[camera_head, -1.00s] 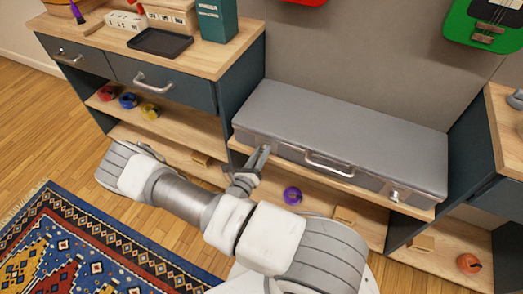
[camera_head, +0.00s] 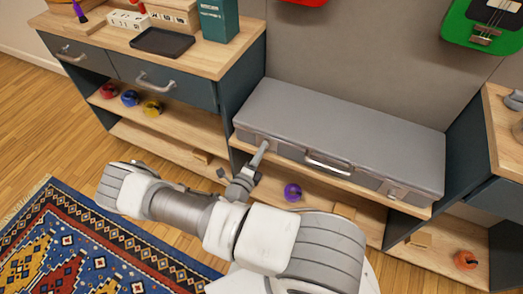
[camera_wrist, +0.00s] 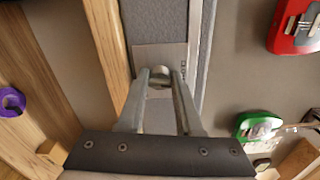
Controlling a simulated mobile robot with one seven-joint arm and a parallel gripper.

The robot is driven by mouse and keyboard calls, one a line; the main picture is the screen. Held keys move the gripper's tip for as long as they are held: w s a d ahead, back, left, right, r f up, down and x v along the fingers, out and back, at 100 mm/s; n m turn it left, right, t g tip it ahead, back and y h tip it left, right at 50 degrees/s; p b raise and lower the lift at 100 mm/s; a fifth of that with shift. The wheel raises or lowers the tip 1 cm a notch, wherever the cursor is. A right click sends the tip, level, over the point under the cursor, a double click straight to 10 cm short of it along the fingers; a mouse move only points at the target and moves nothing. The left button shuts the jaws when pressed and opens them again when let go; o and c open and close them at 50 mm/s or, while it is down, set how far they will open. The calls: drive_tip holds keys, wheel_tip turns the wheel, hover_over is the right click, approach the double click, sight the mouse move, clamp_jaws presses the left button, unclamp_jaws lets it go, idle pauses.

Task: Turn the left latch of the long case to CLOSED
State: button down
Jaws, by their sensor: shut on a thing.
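The long grey case (camera_head: 340,122) lies shut on the wooden bench, with a handle (camera_head: 328,163) in the middle of its front. My gripper (camera_head: 262,148) is at the left end of that front, over the left latch, which it largely hides in the head view. In the wrist view, the left latch (camera_wrist: 160,76) is a rounded metal knob on a pale plate. The fingertips of my gripper (camera_wrist: 161,72) close around the knob from both sides. The right latch (camera_head: 396,191) is uncovered.
The wooden bench edge (camera_head: 300,158) runs just below the case front. A purple roll (camera_head: 293,192) sits on the shelf below. A dark drawer cabinet (camera_head: 165,85) stands to the left, another at the right. A patterned rug (camera_head: 90,240) covers the floor in front.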

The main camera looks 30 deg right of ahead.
drive_tip(key=shift+n, duration=0.9)
drive_tip(key=shift+s, duration=0.1)
drive_tip(key=c, duration=0.6)
unclamp_jaws()
